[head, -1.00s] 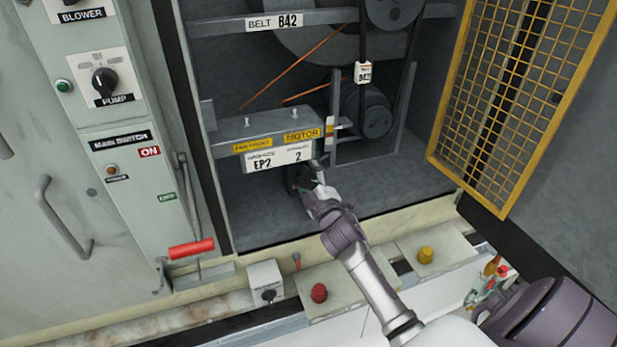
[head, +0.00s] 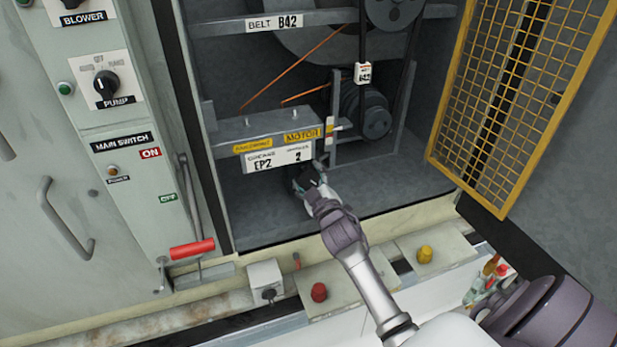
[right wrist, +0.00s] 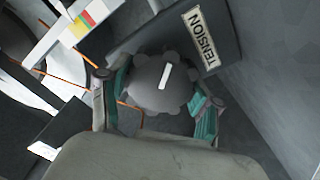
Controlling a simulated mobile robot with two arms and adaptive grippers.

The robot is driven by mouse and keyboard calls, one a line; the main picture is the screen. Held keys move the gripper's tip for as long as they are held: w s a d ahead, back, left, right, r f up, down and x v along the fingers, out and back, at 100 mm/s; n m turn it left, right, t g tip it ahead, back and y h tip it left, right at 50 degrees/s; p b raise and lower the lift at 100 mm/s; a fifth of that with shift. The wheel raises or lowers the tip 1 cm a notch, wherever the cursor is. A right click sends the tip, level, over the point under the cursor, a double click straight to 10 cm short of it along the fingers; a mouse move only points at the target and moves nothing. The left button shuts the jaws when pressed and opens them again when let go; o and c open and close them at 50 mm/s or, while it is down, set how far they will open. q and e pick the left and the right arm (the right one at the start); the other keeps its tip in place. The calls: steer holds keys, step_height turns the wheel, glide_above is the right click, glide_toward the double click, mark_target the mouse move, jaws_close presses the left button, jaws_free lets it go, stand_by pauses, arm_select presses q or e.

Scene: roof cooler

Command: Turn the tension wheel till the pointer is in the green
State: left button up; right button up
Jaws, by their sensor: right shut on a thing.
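The tension wheel (right wrist: 150,88) is a dark grey lobed knob with a white mark, beside a TENSION label (right wrist: 202,38) in the right wrist view. My right gripper (right wrist: 158,100) is shut on the wheel, with a teal-padded finger on each side of it. In the head view my right gripper (head: 308,182) reaches into the cabinet below the motor plate and mostly hides the wheel. The gauge strip (head: 329,132) has red, yellow and green bands, and it also shows in the right wrist view (right wrist: 84,22). I cannot make out the pointer's place. My left gripper is out of view.
A yellow mesh door (head: 510,90) stands open at the right. The belt (head: 362,40) and motor pulley (head: 376,122) are above the wheel. A red-handled main switch (head: 192,249) is at left. Red (head: 319,292) and yellow (head: 424,255) buttons sit in front of the cabinet.

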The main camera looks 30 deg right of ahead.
steer(key=o, duration=1.1)
steer(key=shift+o, duration=0.2)
steer(key=shift+s, duration=0.1)
steer(key=v, duration=1.2)
steer(key=shift+a, duration=0.1)
